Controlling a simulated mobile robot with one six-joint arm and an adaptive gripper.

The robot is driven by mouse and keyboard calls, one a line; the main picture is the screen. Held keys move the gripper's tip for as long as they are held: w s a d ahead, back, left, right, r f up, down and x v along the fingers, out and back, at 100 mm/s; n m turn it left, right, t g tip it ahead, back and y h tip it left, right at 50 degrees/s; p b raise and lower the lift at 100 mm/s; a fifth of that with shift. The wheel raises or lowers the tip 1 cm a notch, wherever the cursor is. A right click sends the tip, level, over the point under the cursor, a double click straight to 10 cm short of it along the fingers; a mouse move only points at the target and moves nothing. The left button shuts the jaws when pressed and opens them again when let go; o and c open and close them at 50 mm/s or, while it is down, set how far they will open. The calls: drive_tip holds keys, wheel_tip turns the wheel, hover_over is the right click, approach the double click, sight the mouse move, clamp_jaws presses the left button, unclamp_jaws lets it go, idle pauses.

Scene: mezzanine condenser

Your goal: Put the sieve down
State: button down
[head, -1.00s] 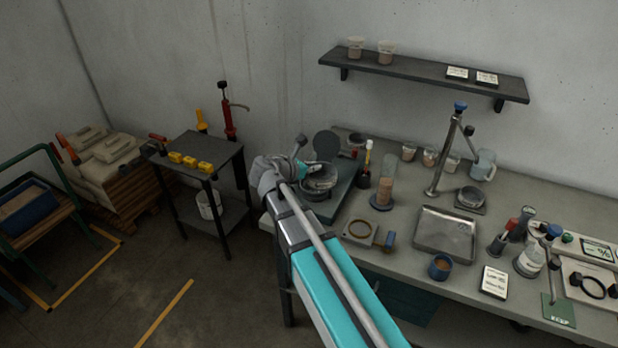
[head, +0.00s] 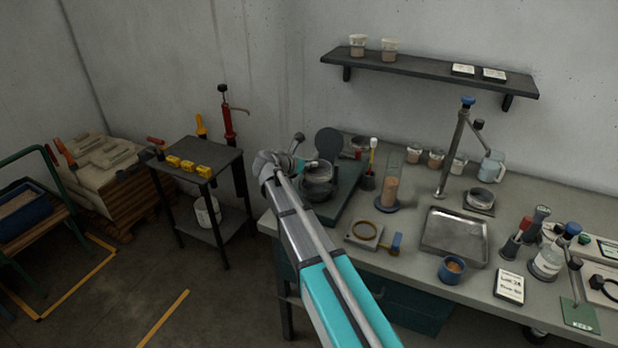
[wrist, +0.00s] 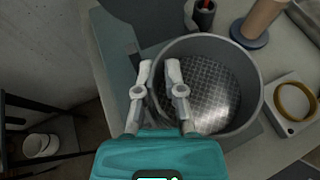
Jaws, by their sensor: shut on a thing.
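The sieve is a round grey metal pan with a mesh floor. It fills the middle of the wrist view (wrist: 215,90) and shows at the bench's left end in the head view (head: 318,172). My gripper (wrist: 159,72) is shut on the left part of its rim, one finger on each side of the wall. In the head view my gripper (head: 303,168) is mostly hidden by my own arm. The sieve is over a dark flat base (head: 330,208). I cannot tell whether its bottom touches that base.
A round dark disc (head: 329,142) stands upright behind the sieve. A metal tray (head: 454,246) lies further right. A small dark table (head: 190,162) stands left of the bench.

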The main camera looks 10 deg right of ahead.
sight(310, 171)
drive_tip(key=shift+w+f, duration=0.1)
idle(0.3)
drive_tip(key=shift+w+f+b, duration=0.25)
drive_tip(key=shift+f+b, duration=0.15)
drive_tip(key=shift+w+f+b, duration=0.15)
drive_tip(key=shift+f+b, duration=0.55)
drive_tip(key=shift+f, duration=0.05)
drive_tip(key=shift+f+b, duration=0.85)
drive_tip(key=shift+b, duration=0.05)
drive_tip(key=c, duration=0.7)
unclamp_jaws()
drive_tip(key=shift+f, duration=0.1)
